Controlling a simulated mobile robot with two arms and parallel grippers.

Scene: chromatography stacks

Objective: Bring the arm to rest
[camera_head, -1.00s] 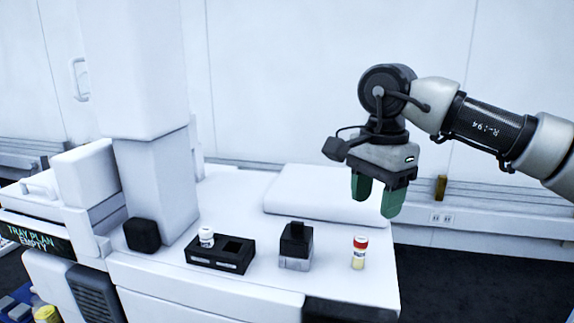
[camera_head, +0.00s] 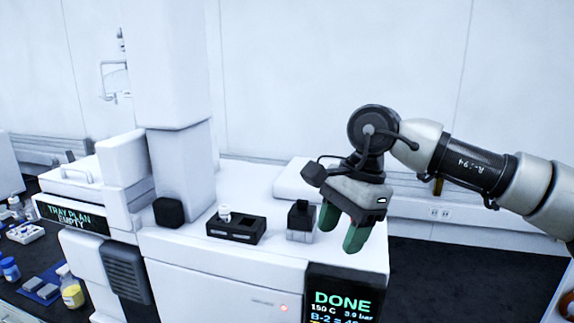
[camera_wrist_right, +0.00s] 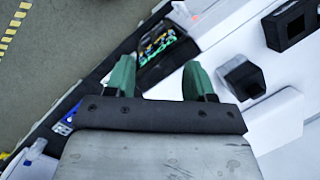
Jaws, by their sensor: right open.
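My right gripper (camera_head: 341,228) comes in from the right in the head view. Its two green fingers point down and are apart, with nothing seen between them. It hangs in front of the right end of the white instrument top (camera_head: 265,185), just right of a black block on a silvery base (camera_head: 300,222). The right wrist view shows the open fingers (camera_wrist_right: 158,68) with the instrument's lit display (camera_wrist_right: 168,52) beyond them. The red-capped vial seen earlier does not show now in the head view. My left gripper is not in view.
A black two-well rack (camera_head: 236,237) holds a white-capped vial (camera_head: 224,213). A black cube (camera_head: 168,212) stands by the white column (camera_head: 183,165). A display (camera_head: 343,297) reads DONE. Bottles and trays lie at lower left.

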